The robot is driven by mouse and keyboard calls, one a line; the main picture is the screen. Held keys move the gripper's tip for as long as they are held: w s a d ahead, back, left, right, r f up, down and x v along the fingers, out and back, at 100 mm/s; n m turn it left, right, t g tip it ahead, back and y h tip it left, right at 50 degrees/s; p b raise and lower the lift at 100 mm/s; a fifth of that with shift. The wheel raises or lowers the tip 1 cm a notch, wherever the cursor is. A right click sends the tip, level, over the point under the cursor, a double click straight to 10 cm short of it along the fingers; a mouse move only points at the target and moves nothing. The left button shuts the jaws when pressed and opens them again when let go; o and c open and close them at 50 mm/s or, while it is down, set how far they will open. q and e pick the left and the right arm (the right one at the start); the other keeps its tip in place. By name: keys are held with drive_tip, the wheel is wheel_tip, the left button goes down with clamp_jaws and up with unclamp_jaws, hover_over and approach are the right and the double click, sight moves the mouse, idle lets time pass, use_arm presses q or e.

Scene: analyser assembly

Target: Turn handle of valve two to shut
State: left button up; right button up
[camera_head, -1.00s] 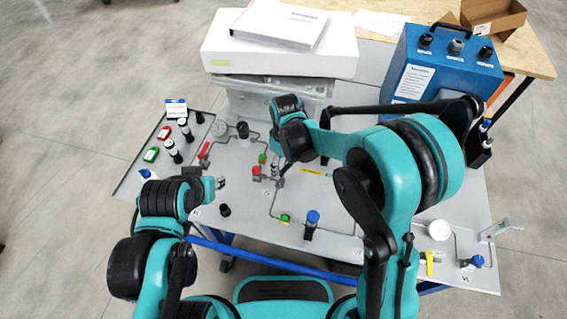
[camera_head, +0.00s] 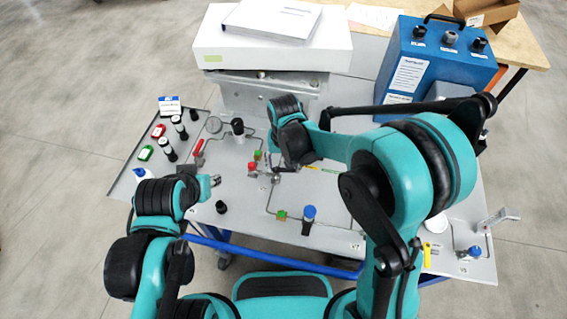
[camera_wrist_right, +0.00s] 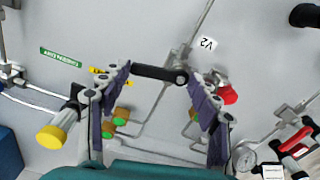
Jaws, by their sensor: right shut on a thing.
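In the right wrist view, valve two (camera_wrist_right: 179,55) is a small metal valve on a thin pipe, beside a white V2 label (camera_wrist_right: 206,44). Its black bar handle (camera_wrist_right: 160,73) lies roughly level across the picture, crosswise to the pipe. My right gripper (camera_wrist_right: 160,78) has one finger at each end of this handle and is shut on it. In the head view my right gripper (camera_head: 280,168) is over the panel's middle, and its wrist partly hides the valve. My left gripper (camera_head: 215,181) hangs over the panel's left part, too small to judge its opening.
Near valve two are a red knob (camera_wrist_right: 229,94), green-and-yellow fittings (camera_wrist_right: 120,117) and a yellow-capped part (camera_wrist_right: 50,137). A pressure gauge (camera_wrist_right: 244,158) is lower right. A blue-capped post (camera_head: 308,220) stands in front; a blue case (camera_head: 440,60) stands behind at right.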

sight(284, 171)
drive_tip(key=shift+s+m, duration=0.25)
drive_tip(key=shift+m, duration=0.75)
drive_tip(key=o, duration=1.2)
drive_tip(key=shift+c, duration=0.2)
wheel_tip(284, 171, up, 12)
